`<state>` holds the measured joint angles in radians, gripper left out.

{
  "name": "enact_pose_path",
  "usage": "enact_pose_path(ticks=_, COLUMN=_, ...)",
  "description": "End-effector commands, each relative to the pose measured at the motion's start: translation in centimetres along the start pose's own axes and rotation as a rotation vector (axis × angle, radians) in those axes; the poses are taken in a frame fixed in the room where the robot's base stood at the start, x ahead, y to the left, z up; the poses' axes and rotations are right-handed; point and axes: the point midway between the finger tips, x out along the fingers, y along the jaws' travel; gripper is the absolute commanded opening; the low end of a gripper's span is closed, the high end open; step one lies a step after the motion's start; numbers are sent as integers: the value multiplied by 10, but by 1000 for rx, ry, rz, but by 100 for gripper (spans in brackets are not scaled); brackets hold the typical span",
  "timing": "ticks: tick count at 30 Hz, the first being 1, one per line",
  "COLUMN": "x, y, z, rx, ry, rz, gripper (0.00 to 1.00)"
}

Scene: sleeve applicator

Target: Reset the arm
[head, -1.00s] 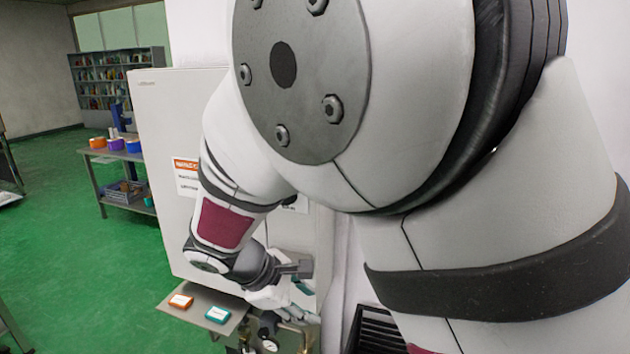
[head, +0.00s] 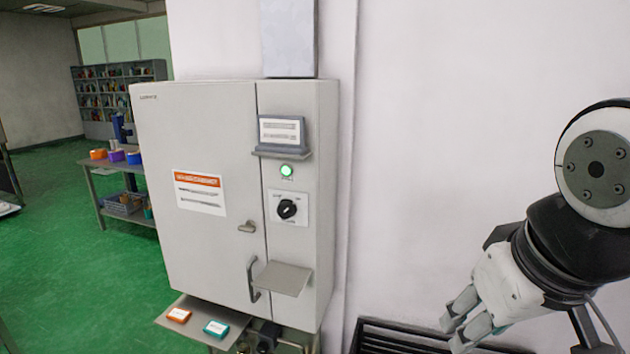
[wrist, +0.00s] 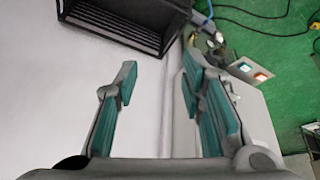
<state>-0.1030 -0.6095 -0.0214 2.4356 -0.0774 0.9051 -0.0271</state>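My gripper (head: 466,325) is at the right of the head view, away from the cabinet and close to the white wall, with its fingers pointing down and left. In the wrist view my gripper (wrist: 160,95) has its two teal-lined fingers spread wide, with nothing between them. The grey cabinet (head: 200,140) stands left of centre in the head view, its door shut. Its side panel has a lit green lamp (head: 287,170) and a black rotary knob (head: 287,208).
A black slatted rack (head: 395,338) stands low by the wall. A table (head: 100,168) with coloured containers is at the left. Green floor is open there.

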Motion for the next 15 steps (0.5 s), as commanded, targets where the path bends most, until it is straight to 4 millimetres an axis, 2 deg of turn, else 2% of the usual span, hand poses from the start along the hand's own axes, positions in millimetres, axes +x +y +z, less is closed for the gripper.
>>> enact_pose_path(ticks=7, x=-16, y=4, z=26, rx=163, ry=88, rz=-7, gripper=37)
enact_pose_path(ticks=9, x=6, y=3, z=21, rx=153, ry=67, rz=-11, gripper=37)
enact_pose_path(ticks=15, x=45, y=2, z=20, rx=151, ry=29, rz=-13, gripper=37)
